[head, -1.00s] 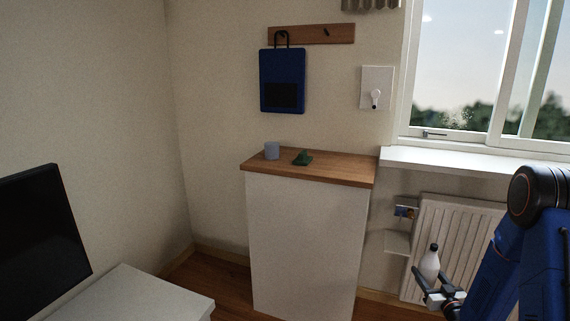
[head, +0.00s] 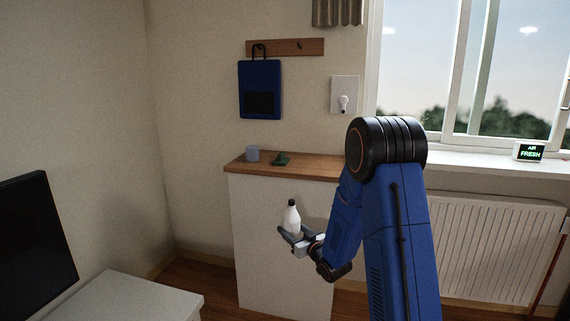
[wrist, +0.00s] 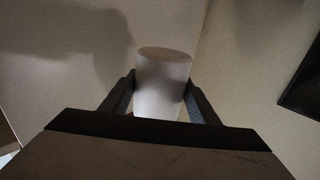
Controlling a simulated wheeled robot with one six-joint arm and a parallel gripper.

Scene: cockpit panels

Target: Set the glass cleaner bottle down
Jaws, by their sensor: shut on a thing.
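The glass cleaner bottle (head: 292,219) is white with a black cap and looks upright in the head view. My gripper (head: 292,238) is shut on it, around its lower part. In the wrist view the white bottle (wrist: 162,85) sits between the two dark fingers of my gripper (wrist: 160,108). The bottle shows in front of the white cabinet (head: 255,240), lower than its wooden top (head: 316,171). No support shows under the bottle.
On the cabinet top stand a grey-blue cup (head: 252,154) and a small green object (head: 281,159). A white surface (head: 125,300) and a dark screen (head: 35,245) are at left. A radiator (head: 495,245) and windowsill with an "AIR FRESH" display (head: 529,151) are at right.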

